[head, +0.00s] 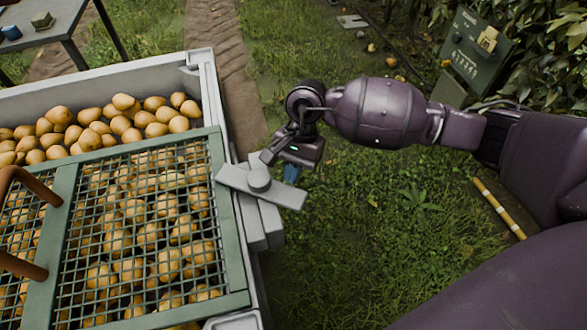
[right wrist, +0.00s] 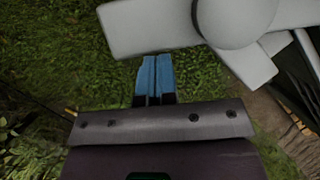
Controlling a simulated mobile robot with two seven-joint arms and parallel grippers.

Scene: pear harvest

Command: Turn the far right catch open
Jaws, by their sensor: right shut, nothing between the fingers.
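The far right catch (head: 238,181) is a pale grey bar with a round hub (head: 259,179) on a block at the crate's right side. The bar lies crosswise, its left end at the green lid frame (head: 222,215) and its right end out over the grass. My right gripper (head: 291,174) is beside the bar's outer end, on its far side, blue fingers pointing down, shut and empty. In the right wrist view the shut blue fingertips (right wrist: 155,72) are close to the bar (right wrist: 145,28); contact cannot be told. My left gripper is out of view.
The grey crate (head: 208,85) holds many pears under a green mesh lid with a brown handle (head: 22,268). A dark table (head: 50,18) stands at the upper left. A yellow pole (head: 498,208) lies on open grass.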

